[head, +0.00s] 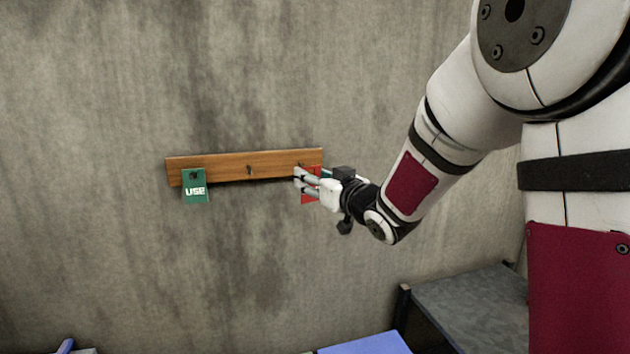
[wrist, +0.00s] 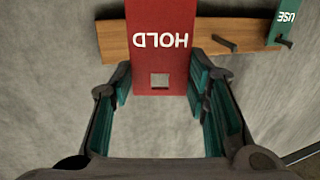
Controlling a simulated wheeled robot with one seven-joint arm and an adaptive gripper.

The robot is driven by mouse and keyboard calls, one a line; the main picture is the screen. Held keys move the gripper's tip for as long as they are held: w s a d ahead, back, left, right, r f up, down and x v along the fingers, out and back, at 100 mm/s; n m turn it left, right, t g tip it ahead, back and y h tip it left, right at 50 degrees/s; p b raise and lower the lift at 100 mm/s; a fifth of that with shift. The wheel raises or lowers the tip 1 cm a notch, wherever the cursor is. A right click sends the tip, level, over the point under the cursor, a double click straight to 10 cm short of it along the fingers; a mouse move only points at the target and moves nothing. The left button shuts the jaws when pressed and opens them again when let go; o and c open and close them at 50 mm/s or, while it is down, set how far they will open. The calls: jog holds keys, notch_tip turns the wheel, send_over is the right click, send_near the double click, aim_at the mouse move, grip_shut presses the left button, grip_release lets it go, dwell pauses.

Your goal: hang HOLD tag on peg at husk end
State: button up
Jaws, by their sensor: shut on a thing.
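The red HOLD tag (wrist: 160,15) is between the fingers of my gripper (wrist: 160,75), which is shut on its two side edges. Its lettering is upside down in the wrist view, and a square hole shows near its lower edge there. In the head view my gripper (head: 301,180) is at the right end of the wooden peg rail (head: 222,163), with a little of the HOLD tag (head: 310,197) showing. A middle peg (head: 249,170) is bare. The right-end peg is mostly hidden by the gripper and tag. I cannot tell whether the tag touches it. No husk marking is readable.
A green USE tag (head: 195,187) hangs at the rail's left end; it also shows in the wrist view (wrist: 287,18). The concrete wall is close behind the rail. A dark-topped unit (head: 465,305) and a blue surface (head: 365,344) stand below right. The wall below the rail is clear.

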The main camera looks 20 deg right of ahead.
aim_at(296, 166)
jog(key=w+b, duration=0.3)
jog(key=w, duration=0.6)
jog(key=shift+f+b, duration=0.3)
jog(key=shift+f, duration=0.1)
dwell(0.5)
jog(key=shift+w, duration=0.1)
dwell(0.5)
jog(key=o, duration=0.9)
jog(key=v, duration=1.2)
jog(key=s+d+f+m+g+h, duration=0.1)
jog(key=s+d+m+g+h, duration=0.15)
jog(key=s, duration=0.35)
jog(key=s+d+f+m+g+h, duration=0.1)
jog(key=s+f+g+h, duration=0.1)
jog(key=s+h, duration=0.3)
jog(key=s+a+f+g+y, duration=0.1)
jog(key=s+a+f+g, duration=0.1)
jog(key=s, duration=0.5)
jog(key=s+a+f+g+y, duration=0.1)
jog(key=s+a+f+g, duration=0.1)
jog(key=s, duration=0.6)
jog(key=s+a+f+g+y, duration=0.1)
jog(key=s+a+f+g, duration=0.2)
jog(key=s, duration=0.4)
jog(key=shift+s+f+g, duration=0.2)
jog(key=shift+g, duration=0.15)
